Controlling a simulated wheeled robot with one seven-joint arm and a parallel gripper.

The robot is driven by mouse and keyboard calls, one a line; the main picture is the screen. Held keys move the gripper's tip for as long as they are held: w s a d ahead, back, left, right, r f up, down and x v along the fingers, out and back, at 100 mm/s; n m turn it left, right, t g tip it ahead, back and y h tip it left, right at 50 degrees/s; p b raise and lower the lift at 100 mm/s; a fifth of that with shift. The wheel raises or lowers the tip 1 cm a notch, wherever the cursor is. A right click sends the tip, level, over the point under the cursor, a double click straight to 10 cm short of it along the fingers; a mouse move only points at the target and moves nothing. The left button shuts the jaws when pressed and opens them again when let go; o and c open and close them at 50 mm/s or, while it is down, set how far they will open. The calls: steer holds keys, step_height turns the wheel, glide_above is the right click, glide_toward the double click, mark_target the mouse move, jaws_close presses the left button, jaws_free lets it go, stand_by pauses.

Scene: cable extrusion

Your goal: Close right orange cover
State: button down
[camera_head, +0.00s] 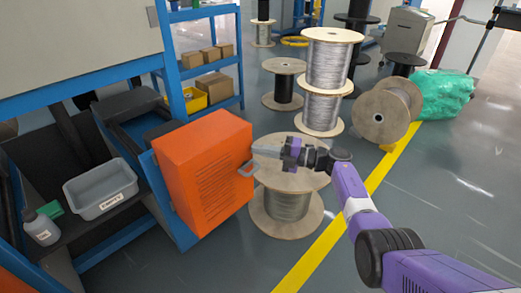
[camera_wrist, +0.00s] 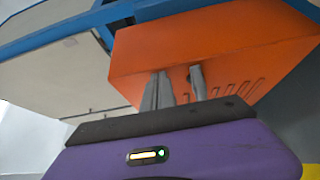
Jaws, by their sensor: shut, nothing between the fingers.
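The right orange cover (camera_head: 205,165) is a large box-shaped cover on the blue-framed machine, left of my arm in the head view. It stands swung out at an angle from the frame, with the dark machine interior showing to its left.
A large wooden spool (camera_head: 287,210) stands right behind my gripper. Stacked spools (camera_head: 325,80) stand farther back. Open floor lies right of the yellow line.

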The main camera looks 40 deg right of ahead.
steer(key=p+v, duration=0.2)
steer(key=v, duration=0.5)
steer(key=shift+s+d+p, duration=0.2)
steer(key=shift+s+p, duration=0.05)
steer(key=shift+p, duration=0.1)
step_height(320, 180, up, 10)
steer(key=d+m+t+h, duration=0.3)
steer(key=m+t+h, duration=0.4)
steer(key=m+t, duration=0.15)
steer(key=s+a+f+m+g+h, duration=0.2)
steer(key=s+a+m, duration=0.55)
steer(key=s, duration=0.75)
steer(key=s+a+f+m+g+h, duration=0.1)
steer(key=s+a+f+m+g, duration=0.25)
steer(key=s+a, duration=0.9)
steer(key=s+a+f+m+g+h, duration=0.15)
steer(key=s+a+m, duration=0.5)
steer(key=s, duration=1.15)
step_height(320, 180, up, 32)
steer(key=p, duration=3.2)
steer(key=shift+r, duration=0.2)
